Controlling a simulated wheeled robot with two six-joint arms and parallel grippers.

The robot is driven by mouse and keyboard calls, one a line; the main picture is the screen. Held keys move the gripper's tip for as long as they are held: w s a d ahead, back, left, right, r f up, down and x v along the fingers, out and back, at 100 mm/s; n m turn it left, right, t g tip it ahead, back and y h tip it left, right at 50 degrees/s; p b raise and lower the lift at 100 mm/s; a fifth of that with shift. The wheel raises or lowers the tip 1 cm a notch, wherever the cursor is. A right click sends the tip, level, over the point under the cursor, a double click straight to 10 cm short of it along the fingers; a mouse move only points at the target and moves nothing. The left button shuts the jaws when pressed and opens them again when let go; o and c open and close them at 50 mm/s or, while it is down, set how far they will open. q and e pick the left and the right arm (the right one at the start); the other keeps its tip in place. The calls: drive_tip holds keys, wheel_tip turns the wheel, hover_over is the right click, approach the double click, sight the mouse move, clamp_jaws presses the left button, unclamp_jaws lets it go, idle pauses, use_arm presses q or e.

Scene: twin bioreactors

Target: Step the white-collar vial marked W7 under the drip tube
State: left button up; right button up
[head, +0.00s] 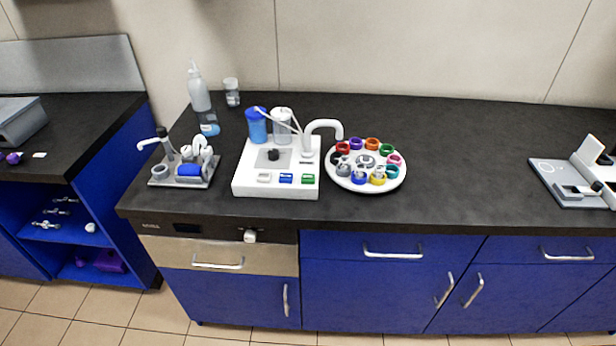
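A round white carousel (399,179) holds a ring of vials with coloured collars, including red, purple, orange, green, pink, teal, yellow, blue and black. A pale collar (343,169) shows at its left front, but I cannot read W7 or any other mark. A curved white tube arm (325,123) rises from the white bioreactor base (241,182) and bends down near the carousel's back left edge, by the red collar (342,147). I cannot tell exactly which vial is under it. Neither of my grippers is in view.
The base carries a blue vessel (257,129), a clear vessel (282,130), a black knob (273,154) and white, blue and green buttons. A grey tray (162,182) with small items is left. A bottle (199,95) stands behind. The counter (470,165) is clear right of the carousel.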

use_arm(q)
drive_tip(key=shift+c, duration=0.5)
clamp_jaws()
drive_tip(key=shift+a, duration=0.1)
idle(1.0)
